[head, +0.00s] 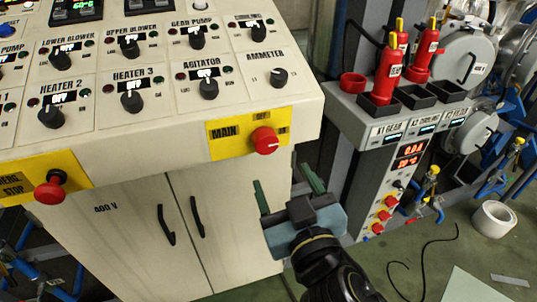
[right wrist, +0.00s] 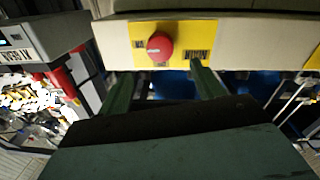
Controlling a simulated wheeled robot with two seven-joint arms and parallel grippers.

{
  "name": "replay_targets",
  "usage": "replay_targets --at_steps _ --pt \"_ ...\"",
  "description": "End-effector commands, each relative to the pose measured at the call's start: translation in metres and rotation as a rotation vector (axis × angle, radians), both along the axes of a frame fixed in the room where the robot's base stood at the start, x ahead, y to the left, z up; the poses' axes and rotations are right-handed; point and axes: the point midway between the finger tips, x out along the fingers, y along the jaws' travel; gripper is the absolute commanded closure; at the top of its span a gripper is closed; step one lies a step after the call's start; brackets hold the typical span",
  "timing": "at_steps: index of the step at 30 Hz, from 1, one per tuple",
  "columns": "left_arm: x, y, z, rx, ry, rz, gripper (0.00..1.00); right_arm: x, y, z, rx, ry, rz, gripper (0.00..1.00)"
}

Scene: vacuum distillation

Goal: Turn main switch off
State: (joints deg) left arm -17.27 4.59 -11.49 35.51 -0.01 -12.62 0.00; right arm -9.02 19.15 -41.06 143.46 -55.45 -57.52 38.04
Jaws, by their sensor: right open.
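The main switch (head: 265,140) is a red round knob on a yellow plate marked MAIN (head: 226,138), on the front edge of the cream control panel. It also shows in the right wrist view (right wrist: 160,46), upside down on its yellow plate. My right gripper (head: 287,182) is open and empty, below and slightly right of the knob, with its green fingers pointing up towards the panel. In the right wrist view the fingers (right wrist: 158,78) lie apart, with the knob beyond and between them. The gripper does not appear to touch the knob. My left gripper is not in view.
A red emergency stop button (head: 50,190) sits on a yellow plate at the left. Black selector knobs such as the ammeter's (head: 278,76) cover the panel. Cabinet doors with black handles (head: 167,226) lie below. A grey unit (head: 392,150) with red bottles stands right.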

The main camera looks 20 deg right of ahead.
Motion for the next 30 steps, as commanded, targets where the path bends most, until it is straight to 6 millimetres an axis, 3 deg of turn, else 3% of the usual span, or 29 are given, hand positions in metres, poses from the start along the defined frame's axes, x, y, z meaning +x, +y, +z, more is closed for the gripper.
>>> replay_targets --at_steps 4,15,21,30 --pt "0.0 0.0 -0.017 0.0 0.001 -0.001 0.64 0.019 0.0 -0.002 -0.001 -0.004 0.001 0.33" --pt "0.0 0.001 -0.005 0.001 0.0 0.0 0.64 0.082 -0.001 0.001 -0.004 0.001 0.001 0.33" --pt "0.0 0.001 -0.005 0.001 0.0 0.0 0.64 0.096 -0.001 0.0 -0.003 0.002 0.001 0.33" --pt "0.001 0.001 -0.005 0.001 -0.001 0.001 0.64 0.097 -0.001 0.0 -0.002 0.002 0.001 0.34"
